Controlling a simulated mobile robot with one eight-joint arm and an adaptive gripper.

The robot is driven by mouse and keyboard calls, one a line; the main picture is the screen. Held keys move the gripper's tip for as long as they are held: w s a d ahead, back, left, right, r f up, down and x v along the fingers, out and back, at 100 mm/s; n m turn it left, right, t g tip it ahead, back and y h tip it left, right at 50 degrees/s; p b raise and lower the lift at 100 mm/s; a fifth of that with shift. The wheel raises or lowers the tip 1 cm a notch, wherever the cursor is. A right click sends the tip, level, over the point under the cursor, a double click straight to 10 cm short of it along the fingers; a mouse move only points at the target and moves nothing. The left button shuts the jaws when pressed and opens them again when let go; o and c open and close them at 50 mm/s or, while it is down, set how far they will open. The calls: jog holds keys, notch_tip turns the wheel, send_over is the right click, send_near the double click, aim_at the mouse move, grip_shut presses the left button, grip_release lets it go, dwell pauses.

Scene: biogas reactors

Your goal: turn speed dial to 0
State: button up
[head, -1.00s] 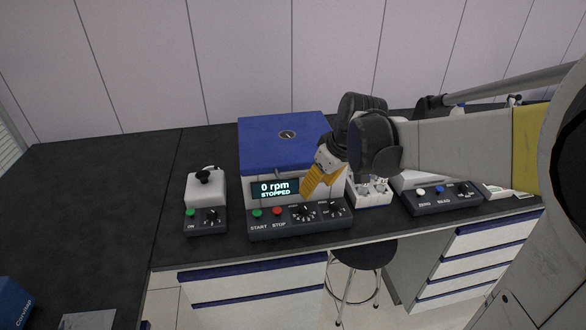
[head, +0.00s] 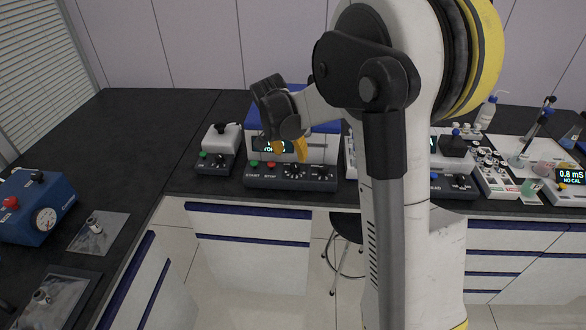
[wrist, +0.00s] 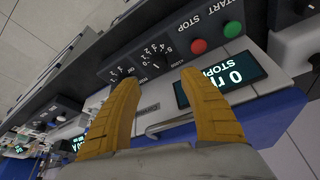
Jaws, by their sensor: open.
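A white and blue benchtop machine has a dark front panel (head: 249,183) with a display (wrist: 228,76) reading "STOPPED" and 0 in the wrist view. Beside its green START and red STOP buttons are two black dials: one nearer STOP (head: 292,171), also in the wrist view (wrist: 158,58), and one farther away (head: 320,172). My gripper (head: 300,153), with yellow fingers, is open and empty in front of the machine, above the dials. In the wrist view the fingers (wrist: 167,88) are apart, with both dials beyond them.
A small white device (head: 218,142) stands left of the machine. My arm hides much of the bench to its right, where a meter (head: 570,178) and bottles (head: 487,110) stand. A blue box with a gauge (head: 38,207) is at the left. A stool (head: 346,227) is below the bench.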

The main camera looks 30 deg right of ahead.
aim_at(295, 165)
jog(key=b+x, duration=0.2)
jog(key=x, duration=0.5)
jog(key=shift+d+f, duration=0.1)
jog(key=shift+f, duration=0.25)
grip_shut()
